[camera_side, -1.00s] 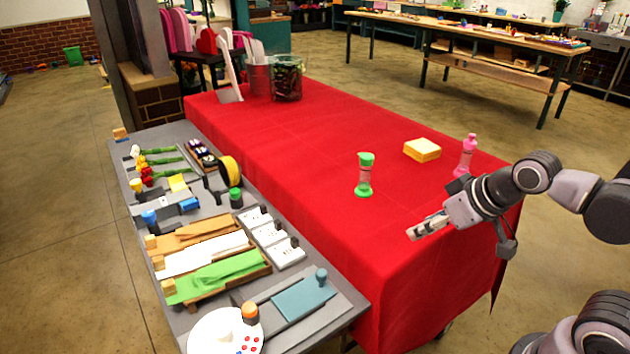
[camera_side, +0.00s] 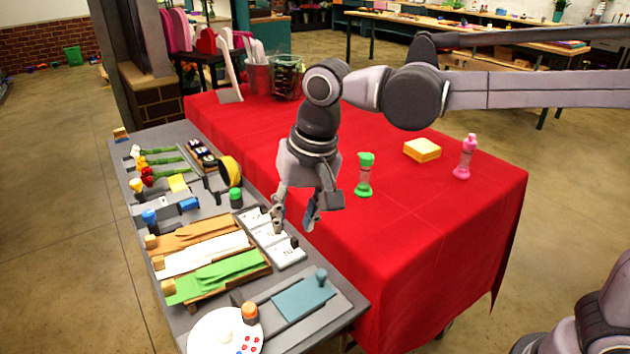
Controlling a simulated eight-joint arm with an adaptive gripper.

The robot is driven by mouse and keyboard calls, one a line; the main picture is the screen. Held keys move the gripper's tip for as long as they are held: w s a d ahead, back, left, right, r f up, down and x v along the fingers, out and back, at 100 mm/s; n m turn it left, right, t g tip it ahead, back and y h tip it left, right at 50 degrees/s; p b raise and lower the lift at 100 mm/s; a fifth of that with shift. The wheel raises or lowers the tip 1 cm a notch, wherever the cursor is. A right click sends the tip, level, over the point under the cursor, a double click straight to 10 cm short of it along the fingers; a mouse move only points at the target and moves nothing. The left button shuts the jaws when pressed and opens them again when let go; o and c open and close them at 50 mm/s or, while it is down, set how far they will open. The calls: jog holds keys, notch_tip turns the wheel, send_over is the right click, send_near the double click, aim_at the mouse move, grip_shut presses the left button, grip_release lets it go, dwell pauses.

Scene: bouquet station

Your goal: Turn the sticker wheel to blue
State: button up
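The sticker wheel (camera_side: 207,330) is a white disc at the bottom left, on the near end of the grey side table, cut off by the lower picture edge. It has a pale knob near its middle and small red and blue dots on its right part. An orange-topped peg (camera_side: 250,312) stands at its upper right rim. My gripper (camera_side: 295,222) points down with its fingers apart and nothing between them. It hangs near the white label tiles (camera_side: 287,252), above and to the right of the wheel, and does not touch the wheel.
The grey side table (camera_side: 177,322) also holds green, white and brown paper strips, a teal plate (camera_side: 303,298) with a knob, and flowers.

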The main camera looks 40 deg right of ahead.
jog(key=m+g, duration=0.2)
send_over(222, 329)
notch_tip(222, 329, down, 3)
jog(key=h, duration=0.1)
notch_tip(222, 329, down, 11)
jog(key=shift+f, duration=0.15)
grip_shut()
